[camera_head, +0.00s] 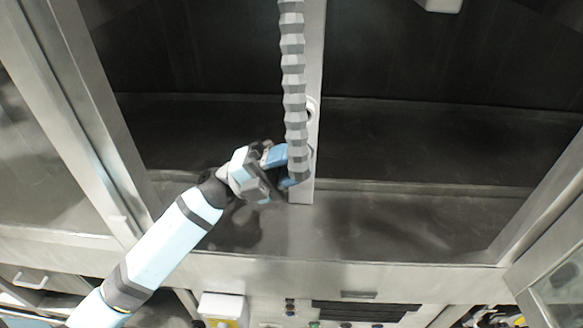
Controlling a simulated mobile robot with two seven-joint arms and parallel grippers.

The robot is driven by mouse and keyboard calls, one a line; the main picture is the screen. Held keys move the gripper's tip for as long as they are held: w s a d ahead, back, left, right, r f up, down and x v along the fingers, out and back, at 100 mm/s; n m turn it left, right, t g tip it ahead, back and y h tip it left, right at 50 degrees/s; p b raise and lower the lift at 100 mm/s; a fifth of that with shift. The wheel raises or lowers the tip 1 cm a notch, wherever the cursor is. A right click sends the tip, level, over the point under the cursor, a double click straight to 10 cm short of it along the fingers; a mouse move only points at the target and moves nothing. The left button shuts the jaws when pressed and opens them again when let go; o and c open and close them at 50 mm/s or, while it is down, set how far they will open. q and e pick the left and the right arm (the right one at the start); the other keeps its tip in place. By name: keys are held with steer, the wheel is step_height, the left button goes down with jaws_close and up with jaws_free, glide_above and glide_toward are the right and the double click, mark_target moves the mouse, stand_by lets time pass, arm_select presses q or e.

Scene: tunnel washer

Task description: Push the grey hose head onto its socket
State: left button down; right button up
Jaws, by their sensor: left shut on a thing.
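The grey ribbed hose (293,75) hangs down from the top of the head view in front of a pale upright post. Its lower end, the hose head (298,167), is held by my left gripper (287,164), which comes in from the lower left. The blue fingers are shut on the hose near its bottom end. A round pale ring (312,106) on the post, perhaps the socket, shows partly behind the hose, above the gripper. Whether the head touches anything behind it cannot be told. My right gripper is not in view.
The post (302,197) stands in a dark, wide washer opening with a metal floor (400,222). Metal frame uprights flank it at left and right. A front ledge (330,275) runs below, with a white box (222,306) and controls beneath. The right side of the opening is clear.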

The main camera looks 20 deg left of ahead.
arm_select(q)
steer(key=shift+w+a, duration=0.15)
steer(key=shift+w, duration=0.4)
steer(key=shift+w+a, duration=0.15)
steer(key=shift+w, duration=0.4)
steer(key=shift+w+a+b, duration=0.2)
steer(key=shift+w+b, duration=0.05)
steer(key=shift+w, duration=0.45)
steer(key=shift+w+a+b, duration=0.2)
steer(key=shift+w+b, duration=0.05)
steer(key=shift+w, duration=0.55)
steer(key=shift+a, duration=0.15)
steer(key=shift+w+a+b, duration=0.2)
steer(key=shift+w+b, duration=0.1)
steer(key=shift+w, duration=0.45)
steer(key=shift+w+a+b, duration=0.2)
steer(key=shift+w+b, duration=0.05)
steer(key=shift+w, duration=0.45)
stand_by(0.8)
steer(key=c, duration=0.7)
jaws_free()
steer(key=shift+f, duration=0.1)
